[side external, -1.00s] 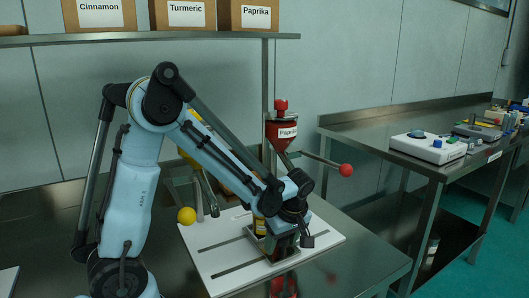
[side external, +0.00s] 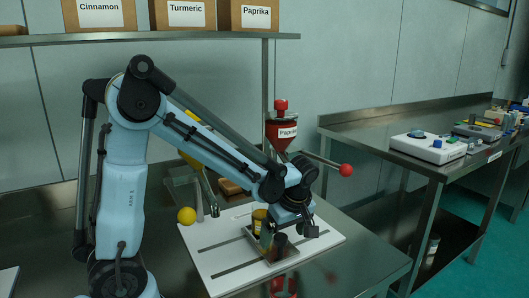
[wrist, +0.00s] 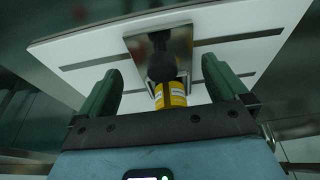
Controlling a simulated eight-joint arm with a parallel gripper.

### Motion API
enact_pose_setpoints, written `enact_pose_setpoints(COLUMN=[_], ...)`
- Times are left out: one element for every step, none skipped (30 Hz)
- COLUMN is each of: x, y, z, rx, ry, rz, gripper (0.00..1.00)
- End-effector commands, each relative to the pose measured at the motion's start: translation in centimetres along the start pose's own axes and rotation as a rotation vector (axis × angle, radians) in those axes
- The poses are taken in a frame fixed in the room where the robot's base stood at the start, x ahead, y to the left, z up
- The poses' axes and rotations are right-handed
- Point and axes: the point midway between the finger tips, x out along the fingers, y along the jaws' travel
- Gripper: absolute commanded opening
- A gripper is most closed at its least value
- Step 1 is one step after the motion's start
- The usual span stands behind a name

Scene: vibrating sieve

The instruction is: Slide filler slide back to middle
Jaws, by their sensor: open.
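The filler slide looks like a small metal tray (side external: 288,259) on the slotted white plate (side external: 215,275), below and in front of the red paprika funnel (side external: 282,133). A dark cup-like piece (side external: 279,243) stands on the tray, with a yellow-banded jar (side external: 259,221) behind it. My gripper (side external: 270,236) is just above the tray, pointing down. In the wrist view, its green fingers (wrist: 161,67) are apart, with the yellow jar (wrist: 170,95) and dark piece between them in the picture; the metal tray (wrist: 178,42) shows beyond. I cannot tell whether the fingers touch anything.
A lever with a red ball (side external: 346,170) sticks out right of the funnel. A yellow ball knob (side external: 186,216) is at the plate's left. A shelf (side external: 150,39) with labelled boxes is above.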

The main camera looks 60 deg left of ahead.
Motion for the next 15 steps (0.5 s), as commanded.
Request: enact_pose_setpoints(x=[-0.5,-0.8,-1.1,-1.4,-1.7,-2.1,-2.3,-2.6,-3.0,-3.2,-3.5,-3.9,-4.1,-4.4,-4.7], y=[0.0,0.0,0.0,0.0,0.0,0.0,0.0,0.0,0.0,0.0,0.0,0.0,0.0,0.0,0.0], z=[0.0,0.0,0.0,0.0,0.0,0.0,0.0,0.0,0.0,0.0,0.0,0.0,0.0,0.0,0.0], rx=[0.001,0.001,0.001,0.001,0.001,0.001,0.001,0.001,0.001,0.001,0.001,0.001,0.001,0.001,0.000], ry=[0.000,0.000,0.000,0.000,0.000,0.000,0.000,0.000,0.000,0.000,0.000,0.000,0.000,0.000,0.000], rz=[0.000,0.000,0.000,0.000,0.000,0.000,0.000,0.000,0.000,0.001,0.001,0.001,0.001,0.001,0.001], gripper=[1.00,1.00,1.00,1.00,1.00,1.00,1.00,1.00,1.00,1.00,1.00,1.00,1.00,1.00,1.00])
